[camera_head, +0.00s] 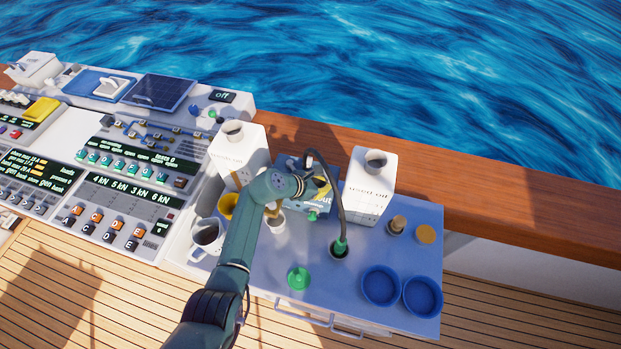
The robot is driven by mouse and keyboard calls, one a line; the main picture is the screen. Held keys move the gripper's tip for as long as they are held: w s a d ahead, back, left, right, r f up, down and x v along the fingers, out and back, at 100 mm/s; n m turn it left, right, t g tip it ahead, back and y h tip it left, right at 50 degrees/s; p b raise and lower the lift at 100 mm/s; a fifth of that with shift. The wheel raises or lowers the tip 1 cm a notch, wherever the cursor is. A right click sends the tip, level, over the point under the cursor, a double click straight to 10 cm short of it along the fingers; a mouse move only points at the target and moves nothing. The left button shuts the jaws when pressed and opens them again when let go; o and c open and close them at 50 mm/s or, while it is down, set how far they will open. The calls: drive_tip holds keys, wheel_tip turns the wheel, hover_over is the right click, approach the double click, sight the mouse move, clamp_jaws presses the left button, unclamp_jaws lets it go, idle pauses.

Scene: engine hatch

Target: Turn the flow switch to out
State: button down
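The flow switch sits on a small blue box (317,200) on the blue-grey top, where the letters "out" show at the box's right side. A bit of yellow shows on the box beside my gripper. My gripper (320,186) is at the top of this box, over or touching it; I cannot tell which. My arm's end hides most of the box's left part and the switch itself. The fingers are too small and covered to tell whether they are open or shut.
A white "used oil" canister (371,190) stands right of the box, another white canister (237,155) behind left. A dark hose arches from the box to a green fitting (339,248). Blue round dishes (422,297) lie front right. A control panel (120,185) is left.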

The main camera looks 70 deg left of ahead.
drive_tip(key=shift+w+d+f, duration=0.1)
drive_tip(key=shift+d, duration=0.1)
drive_tip(key=s+p, duration=0.1)
drive_tip(key=s+r+p, duration=0.1)
drive_tip(key=s+p, duration=0.1)
drive_tip(key=s+d+p, duration=0.1)
drive_tip(key=p, duration=0.1)
drive_tip(key=shift+s+r, duration=0.25)
drive_tip(key=shift+r, duration=0.05)
drive_tip(key=p+v, duration=0.1)
drive_tip(key=v, duration=0.7)
drive_tip(key=shift+s+d, duration=0.35)
drive_tip(key=shift+s, duration=0.05)
drive_tip(key=shift+r, duration=0.1)
